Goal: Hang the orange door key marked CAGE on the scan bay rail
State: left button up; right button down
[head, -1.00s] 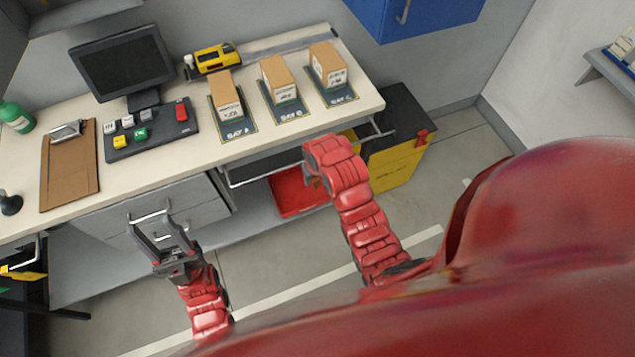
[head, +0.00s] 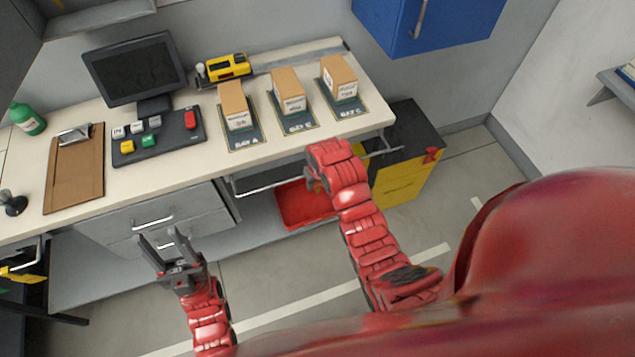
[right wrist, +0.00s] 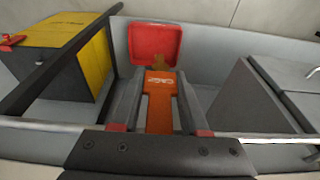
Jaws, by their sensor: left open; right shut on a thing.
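An orange key (right wrist: 160,100) with a pale mark, too small to read, is between the fingers of my right gripper (right wrist: 160,112) in the right wrist view. The gripper is shut on it. In the head view my right arm's red links hide that gripper and the key, beside the metal rail (head: 262,187) along the bench's front edge. I cannot tell whether the key touches the rail. My left gripper (head: 158,237) is open and empty, in front of the grey drawers.
A red bin (head: 305,208) lies below the rail and also shows in the right wrist view (right wrist: 155,42). A yellow and black cabinet (head: 405,180) stands right of it. The bench holds several boxes, a monitor (head: 135,70) and a clipboard (head: 75,175).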

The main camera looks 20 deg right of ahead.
jog(key=shift+c, duration=1.7)
grip_release()
jog(key=shift+r, duration=0.1)
jog(key=b+v, duration=0.1)
jog(key=v, duration=0.1)
jog(key=shift+r, duration=0.25)
jog(key=p+v, duration=0.9)
jog(key=v, duration=0.5)
jog(key=shift+s+r+p, duration=0.25)
jog(key=shift+r+p, duration=0.05)
jog(key=shift+p, duration=0.1)
